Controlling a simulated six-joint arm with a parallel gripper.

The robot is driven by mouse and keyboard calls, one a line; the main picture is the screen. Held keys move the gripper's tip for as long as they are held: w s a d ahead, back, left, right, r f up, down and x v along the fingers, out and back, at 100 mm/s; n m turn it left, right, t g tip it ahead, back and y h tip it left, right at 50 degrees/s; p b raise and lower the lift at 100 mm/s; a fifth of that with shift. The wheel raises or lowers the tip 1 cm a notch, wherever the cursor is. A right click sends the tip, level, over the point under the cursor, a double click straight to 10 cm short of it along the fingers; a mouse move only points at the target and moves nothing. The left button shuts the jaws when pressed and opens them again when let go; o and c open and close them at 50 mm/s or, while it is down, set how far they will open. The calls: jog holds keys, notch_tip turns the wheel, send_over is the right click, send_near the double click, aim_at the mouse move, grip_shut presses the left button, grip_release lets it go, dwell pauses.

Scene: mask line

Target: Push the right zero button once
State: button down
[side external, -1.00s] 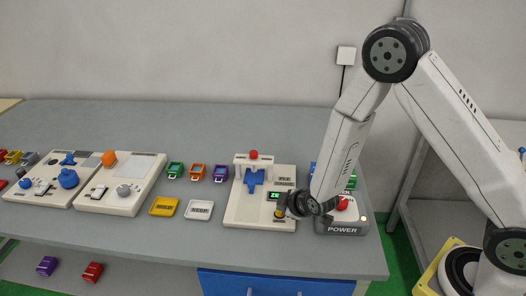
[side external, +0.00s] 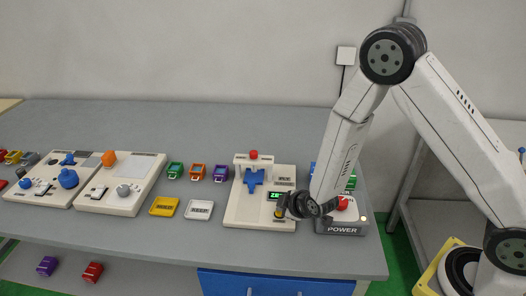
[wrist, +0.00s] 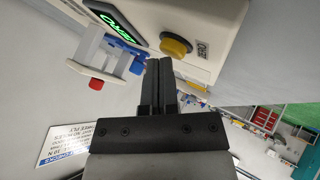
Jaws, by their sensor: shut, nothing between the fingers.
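The right zero button is a round yellow button (wrist: 176,45) on the pale right-hand fixture, with a small printed label (wrist: 202,49) beside it. In the side view the yellow button (side external: 278,213) is partly hidden by my gripper (side external: 280,208). In the wrist view my gripper (wrist: 159,62) is shut and empty, its two dark fingers together. The fingertips end close to the button's edge; I cannot tell whether they touch it. A green-lit display (wrist: 113,20) is on the same fixture, near the button; it also shows in the side view (side external: 275,196).
The fixture carries a blue cradle (side external: 254,180) and a red knob (side external: 253,155). A grey POWER box (side external: 343,228) with a red button (side external: 342,203) stands close on the right, under my arm. Yellow (side external: 164,206) and white (side external: 199,210) trays lie to the left.

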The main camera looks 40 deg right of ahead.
jog(key=shift+f, duration=0.4)
dwell(0.7)
jog(key=shift+d+r, duration=0.15)
jog(key=shift+r, duration=0.3)
dwell(0.6)
jog(key=shift+r, duration=0.15)
jog(key=shift+r, duration=2.35)
jog(key=shift+r, duration=0.1)
